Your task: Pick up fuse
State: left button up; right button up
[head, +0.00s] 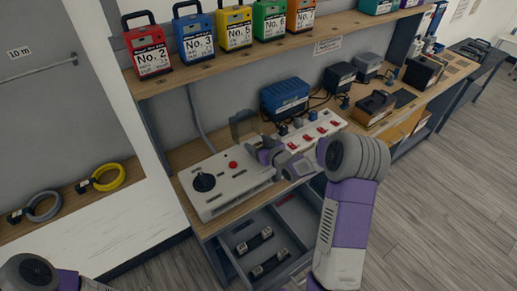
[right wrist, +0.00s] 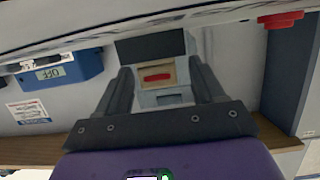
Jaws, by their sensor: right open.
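Two dark fuse-like pieces with pale ends lie in the open grey drawer, one farther back (head: 254,241) and one nearer (head: 270,265). A white control box (head: 215,190) with a black knob and red button stands on the bench above. My right gripper (head: 266,150) is over the box's back right part, beside a raised dark flap (head: 243,124). My left gripper is out of view.
A white strip with red switches (head: 312,130) and a blue unit (head: 285,97) stand behind my right gripper. Yellow (head: 108,177) and grey cable coils lie at left. Floor at right is clear.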

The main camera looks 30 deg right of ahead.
jog(key=shift+c, duration=0.5)
jog(key=c, duration=0.9)
jog(key=shift+c, duration=0.3)
jog(key=shift+r, duration=0.15)
